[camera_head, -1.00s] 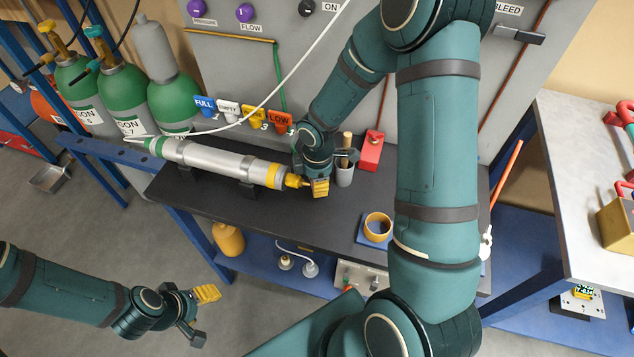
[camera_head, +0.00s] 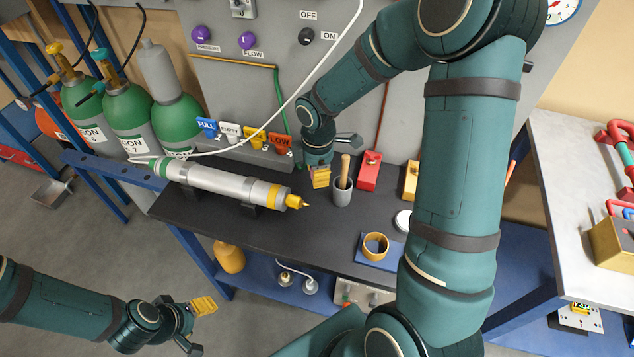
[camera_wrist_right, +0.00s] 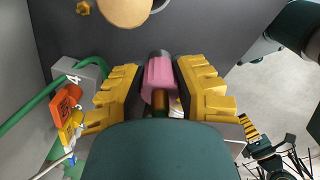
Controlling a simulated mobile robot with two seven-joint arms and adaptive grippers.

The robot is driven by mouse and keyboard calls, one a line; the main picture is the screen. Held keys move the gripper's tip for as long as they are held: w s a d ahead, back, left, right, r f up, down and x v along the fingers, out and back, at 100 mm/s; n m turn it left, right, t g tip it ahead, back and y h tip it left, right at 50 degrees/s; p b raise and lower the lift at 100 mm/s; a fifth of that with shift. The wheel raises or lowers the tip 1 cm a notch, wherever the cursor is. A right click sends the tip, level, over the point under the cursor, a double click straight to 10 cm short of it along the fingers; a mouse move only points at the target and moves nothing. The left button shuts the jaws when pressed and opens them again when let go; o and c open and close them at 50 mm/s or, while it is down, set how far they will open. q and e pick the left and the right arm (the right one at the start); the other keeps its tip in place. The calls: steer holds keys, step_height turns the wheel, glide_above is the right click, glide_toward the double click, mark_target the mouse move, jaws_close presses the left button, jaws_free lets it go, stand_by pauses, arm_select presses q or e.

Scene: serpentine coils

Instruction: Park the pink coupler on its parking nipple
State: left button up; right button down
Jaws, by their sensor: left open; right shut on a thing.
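The pink coupler (camera_wrist_right: 158,80) is between the yellow fingers of my right gripper (camera_wrist_right: 158,92) in the right wrist view, with a dark end pointing away and a brass-coloured part near the palm. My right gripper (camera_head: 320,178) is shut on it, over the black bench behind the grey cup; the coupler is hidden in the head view. A small brass hex fitting (camera_wrist_right: 83,7) shows at the top of the right wrist view; I cannot tell whether it is the parking nipple. My left gripper (camera_head: 199,324) is open and empty, low at the left, away from the bench.
A silver cylinder (camera_head: 225,184) with a yellow tip lies on the bench (camera_head: 320,228). A grey cup (camera_head: 342,192) with a wooden handle, a red block (camera_head: 369,171) and a tape roll (camera_head: 375,245) stand nearby. Number tags (camera_head: 281,144) line the panel. The bench front is mostly clear.

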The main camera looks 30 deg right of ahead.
steer(key=w+d+p, duration=0.1)
steer(key=w+d, duration=0.1)
steer(key=d, duration=0.1)
steer(key=w+d+f+p, duration=0.1)
steer(key=w+d, duration=0.1)
steer(key=w, duration=0.1)
steer(key=w+d+p, duration=0.1)
steer(key=w+d, duration=0.2)
steer(key=shift+w+d+f, duration=0.15)
steer(key=shift+d, duration=0.15)
steer(key=shift+d+f, duration=0.1)
steer(key=shift+f+b, duration=0.7)
steer(key=shift+f, duration=0.5)
steer(key=shift+f+b, duration=0.7)
steer(key=shift+f, duration=0.45)
steer(key=shift+f, duration=0.15)
steer(key=shift+f+b, duration=0.7)
steer(key=shift+f, duration=0.2)
steer(key=shift+f, duration=0.4)
